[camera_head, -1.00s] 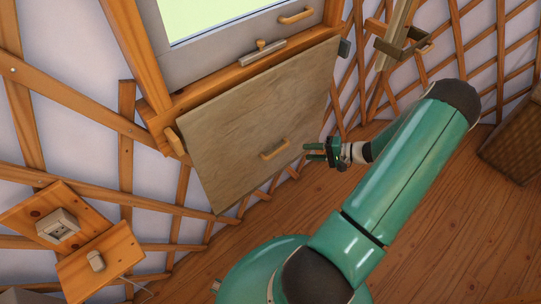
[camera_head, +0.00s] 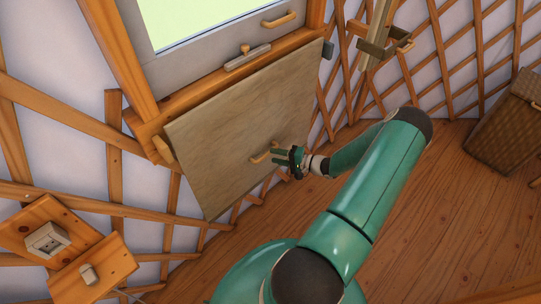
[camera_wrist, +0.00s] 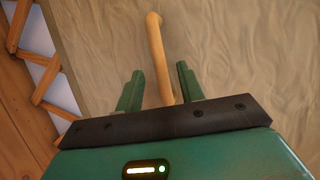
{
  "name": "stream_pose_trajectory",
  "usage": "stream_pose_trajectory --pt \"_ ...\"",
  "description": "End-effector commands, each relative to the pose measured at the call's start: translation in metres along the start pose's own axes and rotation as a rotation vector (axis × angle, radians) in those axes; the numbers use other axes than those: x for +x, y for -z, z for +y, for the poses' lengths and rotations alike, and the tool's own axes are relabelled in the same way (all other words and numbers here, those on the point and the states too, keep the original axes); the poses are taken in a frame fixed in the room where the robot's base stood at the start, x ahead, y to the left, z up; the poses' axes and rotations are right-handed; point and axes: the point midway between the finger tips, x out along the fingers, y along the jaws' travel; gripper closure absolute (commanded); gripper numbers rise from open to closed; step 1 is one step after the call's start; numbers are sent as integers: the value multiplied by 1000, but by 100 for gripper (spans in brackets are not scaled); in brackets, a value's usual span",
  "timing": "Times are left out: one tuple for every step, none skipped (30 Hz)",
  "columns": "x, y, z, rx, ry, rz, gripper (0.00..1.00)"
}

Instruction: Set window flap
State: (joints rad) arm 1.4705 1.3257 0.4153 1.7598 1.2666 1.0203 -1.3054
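The window flap (camera_head: 235,125) is a flat grey-brown panel hanging below the window frame, tilted in the head view. Its wooden bar handle (camera_head: 264,152) sits on the lower part of the panel. In the wrist view the flap (camera_wrist: 235,50) fills most of the background, and the handle (camera_wrist: 159,58) runs down between my fingers. My gripper (camera_head: 277,156) is at the handle. In the wrist view my gripper (camera_wrist: 157,82) is open, with a finger on each side of the handle's lower end and gaps visible on both sides.
The window (camera_head: 200,18) with its own handle (camera_head: 279,19) is above the flap, with a latch (camera_head: 247,56) on its sill. Lattice wall surrounds it. A socket board (camera_head: 46,240) is at lower left, a wicker chest (camera_head: 503,120) at right. The wooden floor (camera_head: 430,200) is clear.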

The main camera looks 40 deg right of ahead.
Motion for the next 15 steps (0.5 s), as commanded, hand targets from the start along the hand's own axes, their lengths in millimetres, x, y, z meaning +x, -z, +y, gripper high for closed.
stream_pose_trajectory --pt "9 -1 0 1 1 -2 62" --pt "14 -1 0 1 0 -2 62" --pt "18 -1 0 0 0 -2 62" --pt "22 -2 0 0 0 -2 62" --pt "25 -2 0 1 0 -3 62" --pt "27 -2 0 1 0 -2 62" --pt "29 -2 0 1 0 -2 62" --pt "30 -2 0 1 0 -2 62" --pt "31 -2 0 0 0 -1 62" --pt "31 -2 0 0 0 -1 62" --pt "31 -2 0 0 -1 -1 62" --pt "31 -2 0 0 -1 -1 62" --pt "31 -2 0 0 -1 -1 62" --pt "31 -2 0 0 -1 -1 62" --pt "31 -2 0 0 -1 -1 62"
